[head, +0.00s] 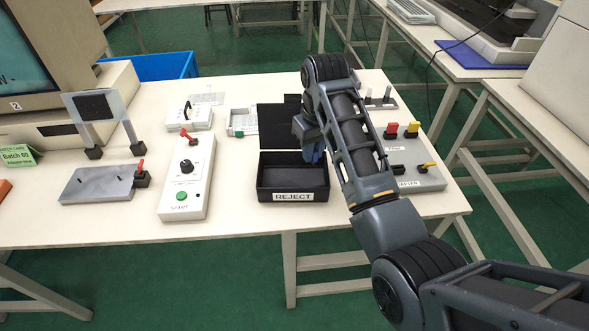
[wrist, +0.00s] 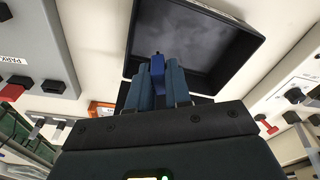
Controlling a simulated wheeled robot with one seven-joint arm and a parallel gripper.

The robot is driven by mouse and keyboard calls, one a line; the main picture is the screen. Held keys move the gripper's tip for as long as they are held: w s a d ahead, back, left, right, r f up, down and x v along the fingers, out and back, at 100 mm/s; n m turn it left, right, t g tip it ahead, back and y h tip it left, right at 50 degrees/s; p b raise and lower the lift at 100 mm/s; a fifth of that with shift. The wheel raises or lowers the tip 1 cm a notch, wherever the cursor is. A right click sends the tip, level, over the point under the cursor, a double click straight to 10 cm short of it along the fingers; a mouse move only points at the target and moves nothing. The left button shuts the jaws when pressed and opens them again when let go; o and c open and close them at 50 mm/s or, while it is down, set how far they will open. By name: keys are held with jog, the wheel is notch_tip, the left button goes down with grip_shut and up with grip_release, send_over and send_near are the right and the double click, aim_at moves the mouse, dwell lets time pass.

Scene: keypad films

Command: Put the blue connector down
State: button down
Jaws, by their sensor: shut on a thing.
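The blue connector (wrist: 157,68) is held between the two fingers of my gripper (wrist: 160,88) in the wrist view, and its tip sticks out past them. In the head view my gripper (head: 309,150) hangs above the back part of the black REJECT tray (head: 293,197). The arm hides much of the gripper there, and the connector is hard to make out. The tray also shows in the wrist view (wrist: 256,58), beyond the fingertips, and what shows of its floor is empty.
A black mat (head: 280,128) lies behind the tray. A white START box (head: 187,180) with a knob and red lever stands to the left. A grey panel (head: 425,180) with red and yellow parts stands to the right. The table front before the tray is clear.

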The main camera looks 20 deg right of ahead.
jog(key=a+f, duration=0.1)
jog(key=w+a+f, duration=0.1)
jog(key=w+a, duration=0.1)
jog(key=a, duration=0.1)
jog(key=shift+f, duration=0.4)
jog(key=shift+a+f, duration=0.1)
jog(key=shift+f, duration=1.95)
jog(key=shift+f, duration=0.45)
jog(key=c, duration=1.1)
grip_release()
jog(key=shift+o, duration=0.2)
notch_tip(320, 180, up, 13)
jog(key=s, duration=0.1)
jog(key=shift+s, duration=0.2)
jog(key=shift+f, duration=0.1)
